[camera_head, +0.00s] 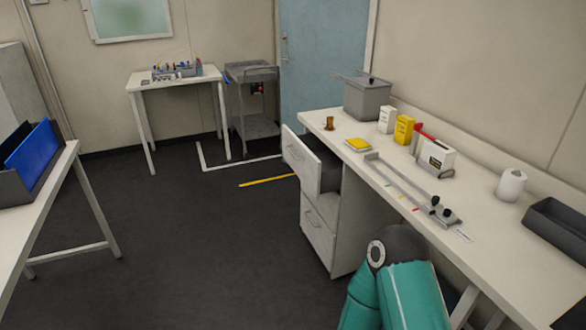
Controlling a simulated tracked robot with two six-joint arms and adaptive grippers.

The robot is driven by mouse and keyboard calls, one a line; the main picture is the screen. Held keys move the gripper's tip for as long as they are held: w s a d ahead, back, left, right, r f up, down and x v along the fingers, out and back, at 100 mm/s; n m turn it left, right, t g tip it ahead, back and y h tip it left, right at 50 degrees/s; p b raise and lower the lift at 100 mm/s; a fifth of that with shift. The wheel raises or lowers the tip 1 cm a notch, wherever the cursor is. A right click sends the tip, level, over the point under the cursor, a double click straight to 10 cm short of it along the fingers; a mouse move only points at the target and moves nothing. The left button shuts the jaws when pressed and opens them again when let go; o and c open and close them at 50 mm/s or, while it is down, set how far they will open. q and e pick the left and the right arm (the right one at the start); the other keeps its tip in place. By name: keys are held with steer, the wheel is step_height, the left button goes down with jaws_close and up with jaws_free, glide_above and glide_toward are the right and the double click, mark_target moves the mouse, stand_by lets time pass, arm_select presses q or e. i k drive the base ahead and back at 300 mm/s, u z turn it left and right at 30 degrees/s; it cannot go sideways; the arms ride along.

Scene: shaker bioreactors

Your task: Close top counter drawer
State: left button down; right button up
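The top counter drawer (301,160) is open. Its white front with a bar handle stands out to the left from the cabinet under the right-hand counter (480,213), and its dark inside shows behind the front. The lower drawer (318,238) in the same cabinet looks shut. One of my arms, teal with a grey joint, rises at the bottom right, near the counter's front edge and apart from the drawer. Neither gripper shows in the view.
On the counter stand a grey bin (368,101), yellow and white boxes (404,129), a paper roll (511,185) and a dark tray (558,228). A table with blue folders (36,153) is at left. A cart (252,106) stands at the back. The dark floor between is clear.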

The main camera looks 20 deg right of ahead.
mark_target(317, 167)
steer(key=i, duration=2)
steer(key=z, duration=4.6)
steer(key=k, duration=0.15)
steer(key=u, duration=2.95)
steer(key=k, duration=0.5)
steer(key=z, duration=0.25)
steer(key=i, duration=0.3)
steer(key=u, duration=0.05)
